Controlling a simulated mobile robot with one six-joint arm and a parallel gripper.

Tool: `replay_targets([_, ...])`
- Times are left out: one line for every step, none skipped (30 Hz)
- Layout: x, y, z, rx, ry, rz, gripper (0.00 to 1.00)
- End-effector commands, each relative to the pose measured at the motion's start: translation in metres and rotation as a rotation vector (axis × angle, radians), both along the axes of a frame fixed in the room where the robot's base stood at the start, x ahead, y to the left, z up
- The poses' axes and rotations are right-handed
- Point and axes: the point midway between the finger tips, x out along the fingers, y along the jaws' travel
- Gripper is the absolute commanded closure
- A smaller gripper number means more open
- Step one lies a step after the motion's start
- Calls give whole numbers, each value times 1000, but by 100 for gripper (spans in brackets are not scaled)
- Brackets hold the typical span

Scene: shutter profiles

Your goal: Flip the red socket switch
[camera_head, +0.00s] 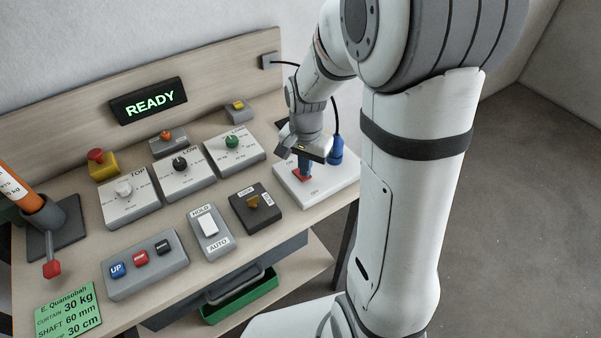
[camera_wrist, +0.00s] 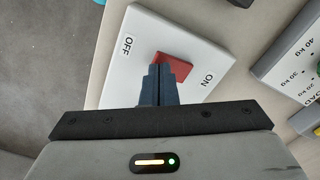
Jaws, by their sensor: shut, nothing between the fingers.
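The red socket switch (camera_wrist: 175,66) is a red rocker on a white plate (camera_wrist: 125,65) marked OFF and ON. In the wrist view the fingertips of my gripper (camera_wrist: 160,72) lie in front of the rocker and hide part of it, on the side towards the camera. The fingers are dark blue, close together and empty. In the head view my gripper (camera_head: 305,168) points down at the red switch (camera_head: 300,177) on the white socket box (camera_head: 318,190) at the right end of the bench. I cannot tell whether the fingertips touch the rocker.
A blue plug (camera_head: 336,148) with a black cable stands at the back of the socket box. A display (camera_head: 149,101) reads READY.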

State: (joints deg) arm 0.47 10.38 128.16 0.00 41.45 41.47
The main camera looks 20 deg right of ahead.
Motion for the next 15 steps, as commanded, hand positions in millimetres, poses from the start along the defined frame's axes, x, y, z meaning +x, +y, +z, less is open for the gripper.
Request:
replay_targets([0, 0, -2, 0, 0, 0, 100])
replay_targets([0, 0, -2, 0, 0, 0, 100])
replay_targets([0, 0, -3, 0, 0, 0, 100])
replay_targets([0, 0, -3, 0, 0, 0, 100])
replay_targets([0, 0, -4, 0, 0, 0, 100])
replay_targets([0, 0, -4, 0, 0, 0, 100])
replay_targets([0, 0, -5, 0, 0, 0, 100])
replay_targets([0, 0, -5, 0, 0, 0, 100])
replay_targets([0, 0, -6, 0, 0, 0, 100])
replay_targets([0, 0, -6, 0, 0, 0, 100])
replay_targets([0, 0, -7, 0, 0, 0, 100])
replay_targets([0, 0, -7, 0, 0, 0, 100])
replay_targets([0, 0, -8, 0, 0, 0, 100])
replay_targets([0, 0, -8, 0, 0, 0, 100])
replay_targets([0, 0, -9, 0, 0, 0, 100])
